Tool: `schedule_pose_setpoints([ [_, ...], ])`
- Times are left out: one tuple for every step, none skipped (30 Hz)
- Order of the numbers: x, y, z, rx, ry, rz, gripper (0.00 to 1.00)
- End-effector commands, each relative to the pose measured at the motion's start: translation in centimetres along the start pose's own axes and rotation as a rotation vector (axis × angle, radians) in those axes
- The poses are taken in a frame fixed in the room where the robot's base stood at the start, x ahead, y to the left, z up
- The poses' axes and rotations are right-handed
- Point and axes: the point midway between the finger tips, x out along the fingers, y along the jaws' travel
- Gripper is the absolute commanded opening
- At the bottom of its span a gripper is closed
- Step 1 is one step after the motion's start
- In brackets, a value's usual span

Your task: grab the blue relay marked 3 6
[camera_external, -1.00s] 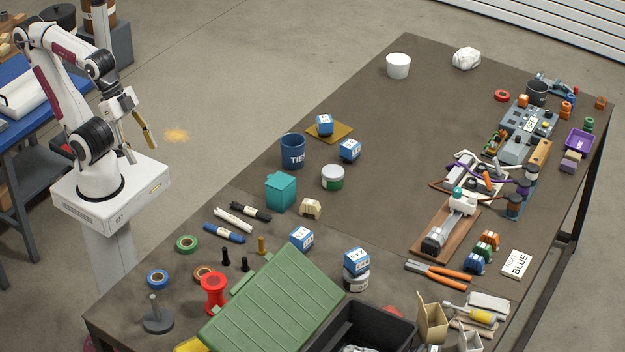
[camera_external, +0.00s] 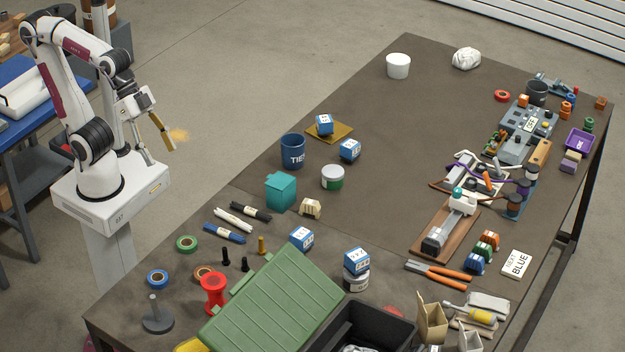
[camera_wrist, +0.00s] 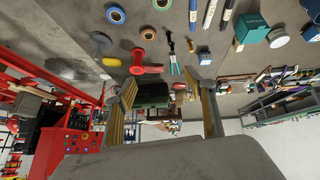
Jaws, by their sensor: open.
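Several blue relays with white label faces are on the table in the external view. One relay (camera_external: 324,124) sits on a yellow-brown pad, and another (camera_external: 349,150) lies just right of it. A third relay (camera_external: 302,238) lies near the green lid. The markings are too small to read surely, so I cannot tell which is 3 6. My gripper (camera_external: 162,157) is open and empty, left of the table and away from every relay. Its two fingers also show in the wrist view (camera_wrist: 168,92).
A green lid (camera_external: 275,300), black bin and red spool (camera_external: 213,293) crowd the front. The table's far middle is clear.

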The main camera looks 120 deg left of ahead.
Motion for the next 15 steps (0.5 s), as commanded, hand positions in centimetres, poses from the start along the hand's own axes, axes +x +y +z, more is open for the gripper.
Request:
schedule_pose_setpoints([
  [0.5, 0.0, -1.3, -0.015, 0.014, 0.005, 0.55],
  [0.8, -0.1, -2.2, -0.023, 0.027, 0.009, 0.55],
  [1.1, -0.1, -3.3, -0.034, 0.043, 0.013, 0.55],
  [1.4, -0.2, -4.1, -0.042, 0.055, 0.015, 0.55],
  [1.6, -0.2, -4.9, -0.051, 0.067, 0.017, 0.55],
  [2.0, -0.4, -6.0, -0.063, 0.083, 0.021, 0.55],
  [2.3, -0.5, -6.8, -0.071, 0.095, 0.022, 0.55],
  [2.6, -0.6, -7.6, -0.08, 0.108, 0.023, 0.55],
  [3.0, -0.9, -8.7, -0.093, 0.124, 0.023, 0.55],
  [3.3, -1.1, -9.5, -0.103, 0.137, 0.024, 0.55],
  [3.6, -1.3, -10.3, -0.111, 0.148, 0.023, 0.55],
  [4.0, -1.6, -11.3, -0.124, 0.165, 0.023, 0.55],
  [4.3, -1.9, -12.1, -0.133, 0.177, 0.021, 0.55],
  [4.6, -2.1, -12.8, -0.144, 0.19, 0.019, 0.55],
  [5.1, -2.6, -13.8, -0.157, 0.206, 0.016, 0.55],
])
